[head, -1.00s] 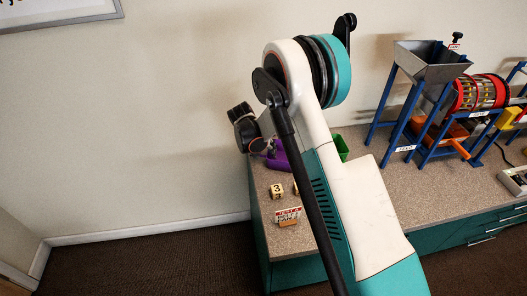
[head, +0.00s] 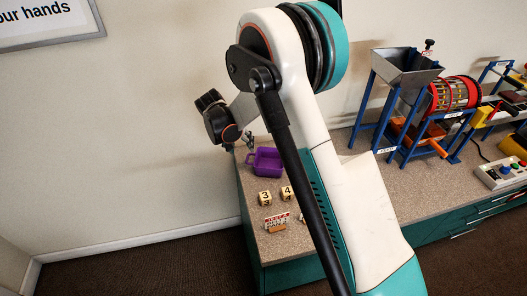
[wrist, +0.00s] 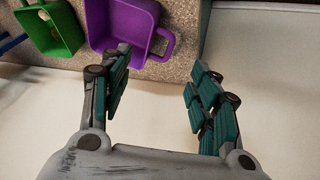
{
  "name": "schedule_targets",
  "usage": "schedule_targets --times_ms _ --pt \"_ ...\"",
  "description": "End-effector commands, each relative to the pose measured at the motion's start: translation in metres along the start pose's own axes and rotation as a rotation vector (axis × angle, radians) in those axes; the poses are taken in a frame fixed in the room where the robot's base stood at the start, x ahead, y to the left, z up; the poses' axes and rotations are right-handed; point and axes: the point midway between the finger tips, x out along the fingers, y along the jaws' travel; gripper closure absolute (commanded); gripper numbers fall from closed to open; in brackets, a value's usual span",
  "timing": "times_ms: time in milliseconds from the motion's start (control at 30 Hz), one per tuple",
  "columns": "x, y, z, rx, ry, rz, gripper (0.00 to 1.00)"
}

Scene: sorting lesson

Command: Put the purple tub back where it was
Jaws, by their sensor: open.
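The purple tub (head: 266,163) stands on the counter near its left end in the head view. In the wrist view the purple tub (wrist: 112,28) is at the top, with its handle (wrist: 168,44) on the right side. My gripper (wrist: 160,66) is open, its two fingers spread wide with nothing between them. The tub's handle side lies just beyond the left fingertip; I cannot tell whether they touch. In the head view my gripper (head: 249,142) is small and dark beside the tub's back left, partly blurred into the wrist.
A green tub (wrist: 66,40) with something pale inside stands left of the purple one. A hopper machine (head: 404,70) is to the right. The counter (head: 245,190) ends at the left.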

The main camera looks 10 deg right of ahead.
Motion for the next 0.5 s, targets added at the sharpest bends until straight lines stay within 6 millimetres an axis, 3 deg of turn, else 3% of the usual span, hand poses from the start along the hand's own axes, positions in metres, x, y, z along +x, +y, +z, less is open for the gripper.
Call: schedule_targets --times_ms 167,500 --pt "-0.017 0.011 -0.002 -0.008 0.004 -0.014 0.44" --pt "-0.117 0.084 0.006 -0.065 0.04 -0.117 0.44"
